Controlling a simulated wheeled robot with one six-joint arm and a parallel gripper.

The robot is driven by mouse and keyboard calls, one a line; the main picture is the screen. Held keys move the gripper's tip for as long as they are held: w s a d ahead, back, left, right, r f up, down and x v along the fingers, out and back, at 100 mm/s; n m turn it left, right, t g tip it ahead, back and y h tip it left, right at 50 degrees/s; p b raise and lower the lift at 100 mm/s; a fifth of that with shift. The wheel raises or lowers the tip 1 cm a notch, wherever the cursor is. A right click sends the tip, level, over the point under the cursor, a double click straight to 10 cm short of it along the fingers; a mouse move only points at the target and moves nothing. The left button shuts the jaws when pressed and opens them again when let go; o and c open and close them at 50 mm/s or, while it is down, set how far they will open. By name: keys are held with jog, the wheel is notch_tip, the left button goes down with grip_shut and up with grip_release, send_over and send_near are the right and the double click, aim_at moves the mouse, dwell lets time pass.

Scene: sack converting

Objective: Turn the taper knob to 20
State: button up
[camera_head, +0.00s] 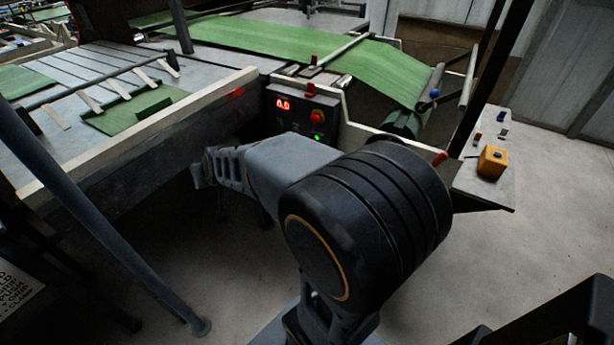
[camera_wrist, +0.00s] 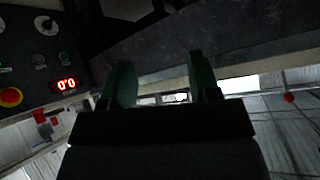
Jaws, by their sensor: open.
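The dark control panel (camera_head: 301,117) is on the machine's side in the head view, with a red display reading 0.0 (camera_head: 283,104). In the wrist view the panel (camera_wrist: 22,60) appears upside down at the left, its display (camera_wrist: 66,85) lit. Round pale dials (camera_wrist: 44,25) show at its top left there; I cannot read their labels or tell which is the taper knob. My gripper (camera_wrist: 160,65) is open and empty, its two dark green fingers apart, to the right of the panel and not touching it. In the head view my arm hides the panel's lower part.
A red mushroom button (camera_head: 317,116) and a green light sit on the panel. A pale rail (camera_head: 150,130) runs along the machine above my arm's end. Green sheet (camera_head: 300,55) crosses the machine. A side shelf at right holds a yellow box (camera_head: 492,161). Floor at right is clear.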

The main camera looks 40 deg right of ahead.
jog(key=w+d+f+m+t+h+b, duration=0.2)
jog(key=w+d+f+m+h+b, duration=0.35)
jog(key=d+f, duration=0.55)
jog(key=s+d+f+m+g+h+b, duration=0.2)
jog(key=d+f+m+g+h+b, duration=0.4)
jog(key=d+f+h+b, duration=0.8)
jog(key=w+d+f+y, duration=0.2)
jog(key=w+d, duration=0.1)
jog(key=d, duration=1.4)
jog(key=shift+d+g+y, duration=0.15)
jog(key=shift+g+y, duration=0.15)
jog(key=shift+y, duration=0.05)
jog(key=shift+c, duration=0.2)
jog(key=c, duration=0.9)
